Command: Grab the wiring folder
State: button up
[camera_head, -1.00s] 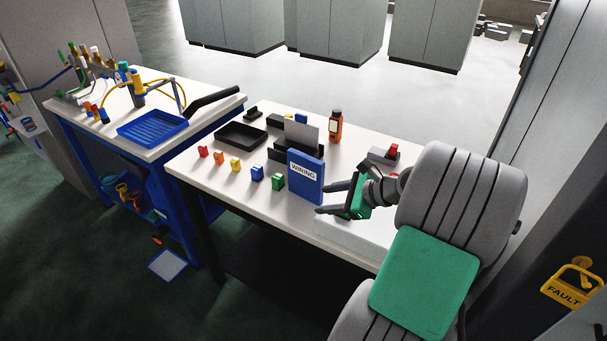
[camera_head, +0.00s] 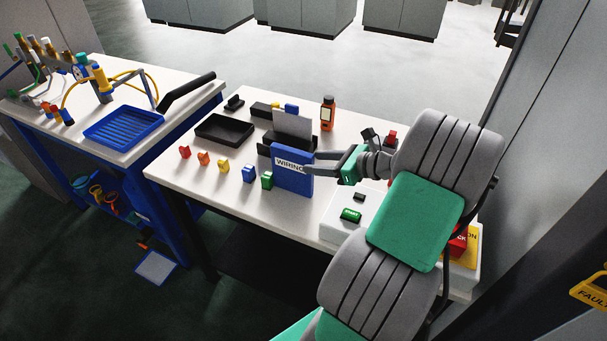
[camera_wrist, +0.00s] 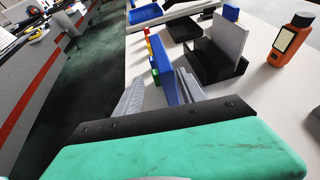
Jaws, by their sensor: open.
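The blue wiring folder (camera_head: 291,178), with a white "WIRING" label, stands upright on the white table. My gripper (camera_head: 310,163) is open at the folder's right edge, with one finger over its front face. In the wrist view the folder (camera_wrist: 166,72) shows edge-on between my two grey fingers (camera_wrist: 160,85). There is a gap on the left finger's side. I cannot tell whether the right finger touches it. The far side of the folder is hidden.
A black holder with a grey sheet (camera_head: 293,124) stands just behind the folder. Several coloured blocks, including a green one (camera_head: 267,181), stand to its left. An orange bottle (camera_head: 327,113) stands at the back. A white box with a green button (camera_head: 351,215) lies to the right.

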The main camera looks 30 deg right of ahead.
aim_at(293, 172)
jog(key=p+x, duration=0.1)
jog(key=x, duration=0.4)
jog(key=shift+f, duration=0.1)
jog(key=shift+d, duration=0.15)
jog(key=shift+c, duration=0.6)
grip_shut()
dwell(0.4)
